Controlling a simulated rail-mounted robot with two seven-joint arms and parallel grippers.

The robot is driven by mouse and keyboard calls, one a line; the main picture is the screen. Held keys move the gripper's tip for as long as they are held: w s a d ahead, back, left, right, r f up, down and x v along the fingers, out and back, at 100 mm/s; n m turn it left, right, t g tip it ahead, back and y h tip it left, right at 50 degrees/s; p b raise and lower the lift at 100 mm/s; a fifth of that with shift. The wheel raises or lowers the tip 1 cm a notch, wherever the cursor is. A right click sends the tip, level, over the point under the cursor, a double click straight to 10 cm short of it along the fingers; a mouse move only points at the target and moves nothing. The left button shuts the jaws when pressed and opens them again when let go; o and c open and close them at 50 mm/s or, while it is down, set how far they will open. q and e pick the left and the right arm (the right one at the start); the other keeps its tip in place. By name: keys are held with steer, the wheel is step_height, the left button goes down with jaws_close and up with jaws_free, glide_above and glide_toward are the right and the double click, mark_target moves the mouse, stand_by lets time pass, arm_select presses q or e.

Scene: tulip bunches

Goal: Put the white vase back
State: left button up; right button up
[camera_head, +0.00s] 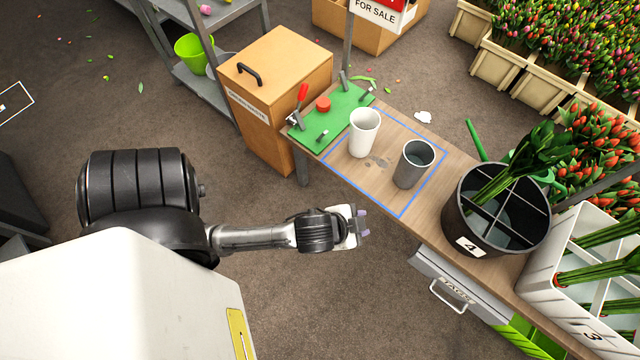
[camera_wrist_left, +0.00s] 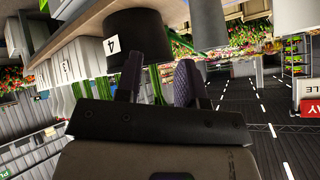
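The white vase (camera_head: 363,132) stands upright on the wooden bench (camera_head: 452,172), inside a blue outlined area and beside the green board. A grey vase (camera_head: 413,164) stands to its right, apart from it, inside the same outline. My left gripper (camera_head: 363,223) is off the bench's near edge, below and left of the grey vase in the head view, and apart from both vases. In the left wrist view its two fingers (camera_wrist_left: 160,82) are spread with nothing between them. My right gripper is not in view.
A green board (camera_head: 335,118) with clamps lies left of the white vase. A black divided bucket (camera_head: 470,222) labelled 4, holding green stems, stands at the right. A wooden box (camera_head: 275,85) stands behind the bench's left end.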

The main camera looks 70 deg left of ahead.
arm_select(q)
steer(key=s+d+f+n+g+h, duration=0.1)
steer(key=s+g, duration=0.4)
steer(key=s, duration=0.6)
steer(key=shift+s+d+f+g+h, duration=0.15)
steer(key=shift+s+f+g+h, duration=0.2)
steer(key=shift+f, duration=0.55)
steer(key=shift+w, duration=0.15)
step_height(320, 180, up, 55)
steer(key=p, duration=5.5)
